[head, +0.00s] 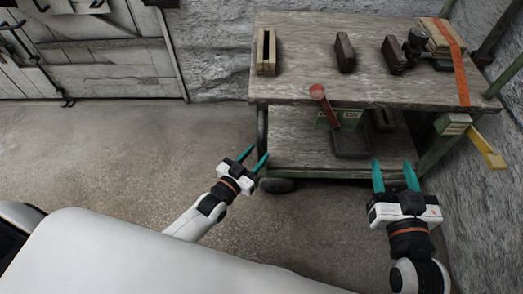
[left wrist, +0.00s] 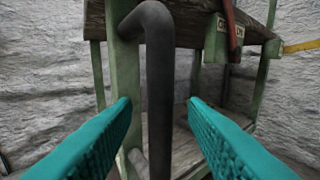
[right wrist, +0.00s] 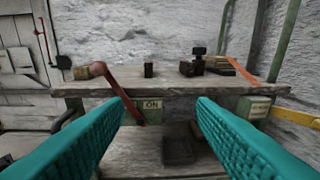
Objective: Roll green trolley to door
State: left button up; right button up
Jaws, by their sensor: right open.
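The green trolley has a worn wooden top (head: 310,55), a lower shelf (head: 285,150), a green frame and a dark wheel (head: 278,185). A dark bent bar handle (left wrist: 158,90) stands at its near left corner. My left gripper (head: 254,157) is open, and in the left wrist view the bar runs upright between its fingers; I cannot tell whether they touch it. My right gripper (head: 394,165) is open and empty in front of the trolley's right part, facing the red lever (right wrist: 120,92) and the ON box (right wrist: 150,105). The pale plank door (head: 95,65) is at the far left.
Wooden and dark blocks (head: 345,52) and a strapped stack (head: 440,38) rest on the top. A yellow-ended bar (head: 487,150) sticks out at the right, near the rough wall (head: 490,210). Bare floor (head: 130,140) lies open between trolley and door.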

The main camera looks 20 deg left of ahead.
aim_at(259, 152)
pick_arm(q)
jog(key=shift+b+x, duration=0.3)
jog(key=shift+x, duration=1.35)
pick_arm(e)
jog(key=shift+w+a+r+t+y, duration=0.1)
jog(key=shift+a+r+t+y, duration=0.1)
jog(key=shift+r+t, duration=0.5)
jog(key=shift+a+r+t+y, duration=0.15)
jog(key=shift+r+t, duration=0.25)
jog(key=shift+r, duration=0.5)
pick_arm(q)
jog(key=shift+c, duration=0.5)
pick_arm(e)
jog(key=shift+d, duration=0.1)
pick_arm(q)
grip_shut()
